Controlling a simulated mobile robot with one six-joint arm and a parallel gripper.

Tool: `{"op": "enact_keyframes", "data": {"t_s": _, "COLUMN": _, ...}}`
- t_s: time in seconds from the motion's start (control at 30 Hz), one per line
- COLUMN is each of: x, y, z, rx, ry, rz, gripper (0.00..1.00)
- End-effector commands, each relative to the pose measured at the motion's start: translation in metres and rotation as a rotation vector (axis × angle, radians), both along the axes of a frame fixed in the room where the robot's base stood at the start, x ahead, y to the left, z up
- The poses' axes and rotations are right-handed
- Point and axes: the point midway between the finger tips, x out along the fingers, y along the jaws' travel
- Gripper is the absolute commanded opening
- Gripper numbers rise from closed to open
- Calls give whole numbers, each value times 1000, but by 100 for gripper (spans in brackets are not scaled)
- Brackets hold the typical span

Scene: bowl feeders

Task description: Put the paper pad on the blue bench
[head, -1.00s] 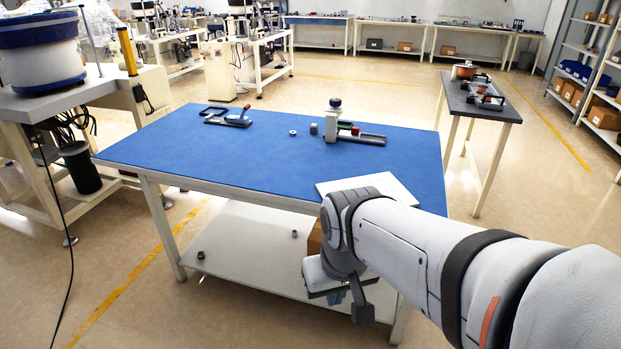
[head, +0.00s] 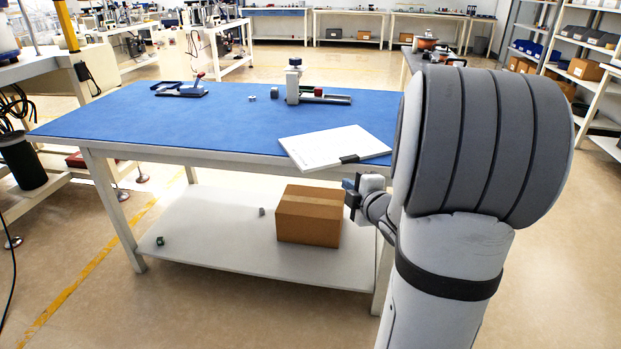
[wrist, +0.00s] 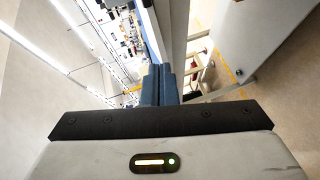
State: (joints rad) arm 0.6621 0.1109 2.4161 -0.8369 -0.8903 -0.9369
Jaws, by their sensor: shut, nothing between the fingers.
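The paper pad (head: 328,146), a white pad with a black clip (head: 349,159), lies flat on the blue bench (head: 215,123) at its front right. Its near corner appears to stick out a little past the bench's front edge. My gripper (head: 350,193) is in front of the bench, below the pad in the head view and apart from it. In the wrist view its two dark blue fingers (wrist: 160,84) are together with nothing between them. The pad cannot be made out in the wrist view.
A cardboard box (head: 308,218) stands on the bench's lower shelf, near my gripper in the picture. A fixture with a dark knob (head: 294,82) and a black tray (head: 180,90) are farther back on the bench. The bench's left front is clear.

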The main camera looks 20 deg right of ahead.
Motion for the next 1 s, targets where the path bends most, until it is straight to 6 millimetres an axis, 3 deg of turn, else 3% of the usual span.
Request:
{"op": "enact_keyframes", "data": {"t_s": 0.03, "x": -3, "y": -6, "z": -20, "rx": -36, "ry": -42, "rz": 40, "gripper": 0}}
{"op": "enact_keyframes", "data": {"t_s": 0.1, "x": -6, "y": -9, "z": -26, "rx": -86, "ry": -102, "rz": 98, "gripper": 0}}
{"op": "enact_keyframes", "data": {"t_s": 0.3, "x": -15, "y": -10, "z": -32, "rx": -158, "ry": -210, "rz": 186, "gripper": 0}}
{"op": "enact_keyframes", "data": {"t_s": 0.43, "x": -10, "y": -9, "z": -30, "rx": -170, "ry": -227, "rz": 199, "gripper": 0}}
{"op": "enact_keyframes", "data": {"t_s": 0.57, "x": 9, "y": -5, "z": -30, "rx": -169, "ry": -228, "rz": 202, "gripper": 0}}
{"op": "enact_keyframes", "data": {"t_s": 0.93, "x": 86, "y": 6, "z": -31, "rx": -168, "ry": -227, "rz": 199, "gripper": 0}}
{"op": "enact_keyframes", "data": {"t_s": 1.0, "x": 94, "y": -4, "z": -31, "rx": -168, "ry": -227, "rz": 194, "gripper": 0}}
